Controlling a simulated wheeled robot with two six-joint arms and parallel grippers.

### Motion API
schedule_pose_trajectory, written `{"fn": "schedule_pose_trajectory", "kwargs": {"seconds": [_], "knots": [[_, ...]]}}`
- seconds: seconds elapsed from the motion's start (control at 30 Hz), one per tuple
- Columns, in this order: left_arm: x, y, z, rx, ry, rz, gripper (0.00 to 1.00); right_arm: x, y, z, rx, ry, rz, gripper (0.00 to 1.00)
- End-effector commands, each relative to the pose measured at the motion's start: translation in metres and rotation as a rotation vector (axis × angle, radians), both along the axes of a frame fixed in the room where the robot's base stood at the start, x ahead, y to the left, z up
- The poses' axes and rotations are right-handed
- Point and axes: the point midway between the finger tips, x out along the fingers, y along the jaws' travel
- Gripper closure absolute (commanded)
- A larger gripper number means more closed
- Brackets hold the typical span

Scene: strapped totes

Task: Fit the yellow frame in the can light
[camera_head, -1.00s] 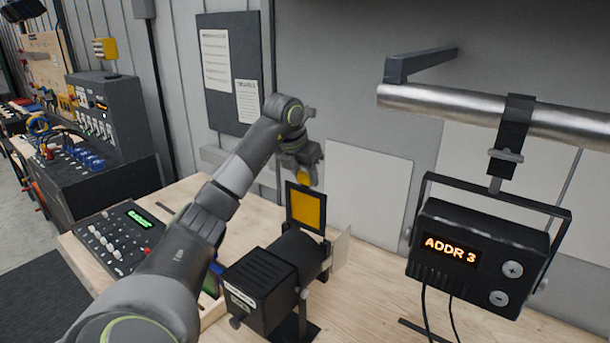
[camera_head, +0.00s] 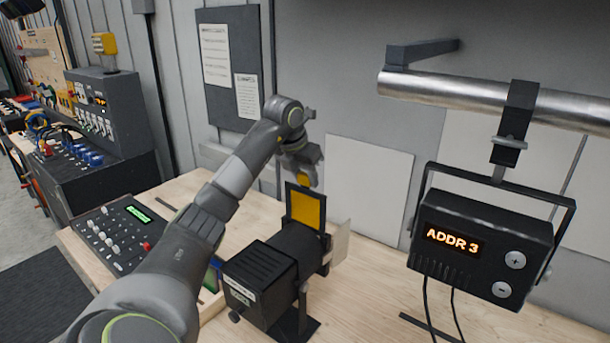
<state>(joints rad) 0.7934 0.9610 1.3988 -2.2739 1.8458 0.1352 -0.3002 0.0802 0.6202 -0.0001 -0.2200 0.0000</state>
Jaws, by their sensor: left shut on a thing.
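The yellow frame (camera_head: 306,209) is a yellow sheet in a black square border. It stands upright at the front end of the can light. The can light (camera_head: 259,269) is a black box with a short barrel, on a stand on the wooden bench. My left gripper (camera_head: 304,178) reaches over from behind and is shut on the yellow frame at its top edge. The frame's lower edge meets the top of the barrel's front end in this view; I cannot tell how deep it sits in the holder. My right gripper is not in view.
A black lamp reading "ADDR 3" (camera_head: 481,247) hangs from a metal pipe (camera_head: 450,90) at right. A control desk (camera_head: 118,236) sits left of the can light. A pale plate (camera_head: 341,240) stands beside the barrel's front. Bare bench (camera_head: 365,290) lies to the right.

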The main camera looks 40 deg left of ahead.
Motion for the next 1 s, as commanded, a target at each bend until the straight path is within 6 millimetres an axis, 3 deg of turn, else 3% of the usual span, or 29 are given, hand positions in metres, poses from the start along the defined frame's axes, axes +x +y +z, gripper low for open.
{"fn": "schedule_pose_trajectory", "kwargs": {"seconds": [1.0], "knots": [[0.0,0.0,-0.027,0.0,0.0,0.0,0.96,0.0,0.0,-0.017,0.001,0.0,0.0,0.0]]}}
